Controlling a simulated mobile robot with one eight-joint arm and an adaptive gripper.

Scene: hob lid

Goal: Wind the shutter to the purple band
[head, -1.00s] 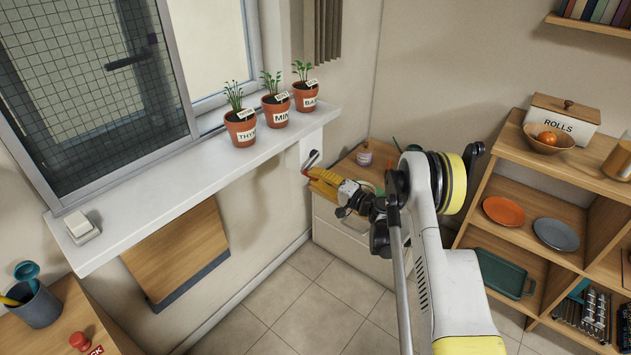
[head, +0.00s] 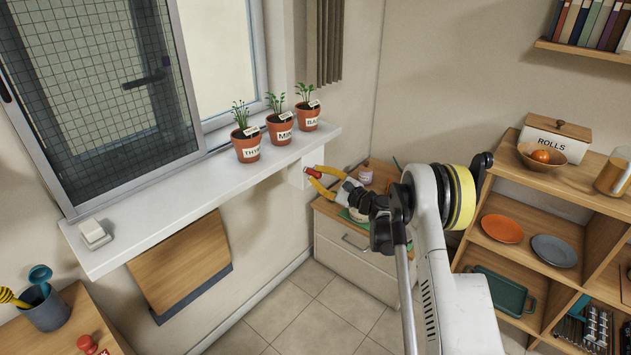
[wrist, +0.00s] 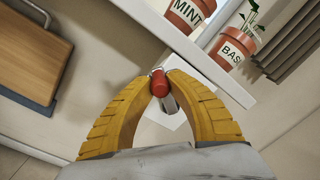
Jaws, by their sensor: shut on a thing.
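A white crank box (head: 297,176) sits on the wall under the right end of the sill, and it also shows in the wrist view (wrist: 181,118). Its crank has a grey metal arm (wrist: 169,102) and a red knob (wrist: 160,84). My gripper (head: 314,173) has its yellow fingers closed around the red knob (head: 313,171); the wrist view shows a fingertip on each side. A grey-brown pleated hanging (head: 327,42) is at the right of the window; I cannot tell if it is the shutter.
Potted herbs marked THYME (head: 246,146), MINT (head: 280,130) and BASIL (head: 307,116) stand on the white sill (head: 175,207) above the crank. A drawer cabinet (head: 345,250) is just below my gripper. An open shelf (head: 560,190) stands at the right.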

